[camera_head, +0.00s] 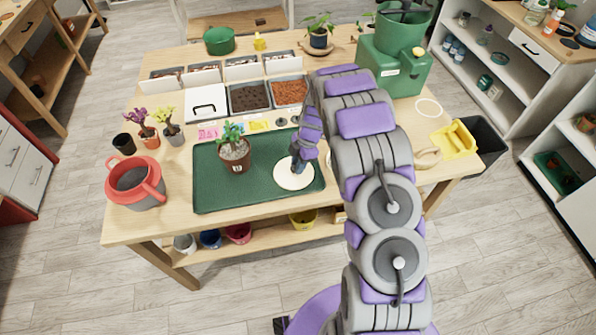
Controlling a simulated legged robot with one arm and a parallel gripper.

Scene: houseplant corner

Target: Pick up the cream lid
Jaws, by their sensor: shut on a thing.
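The cream lid (286,182) is a round, flat, pale disc over the right part of the green mat (215,197). My gripper (297,168) points down at the middle of the lid and is shut on it. The fingers hide the lid's centre and whatever part they hold. I cannot tell whether the lid rests on the mat or is slightly above it.
A potted plant (233,155) stands on the mat, left of the lid. A red-rimmed pot (136,184) stands at the table's left front. Soil bins (249,97) and a green machine (393,72) are behind. The mat's front middle is clear.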

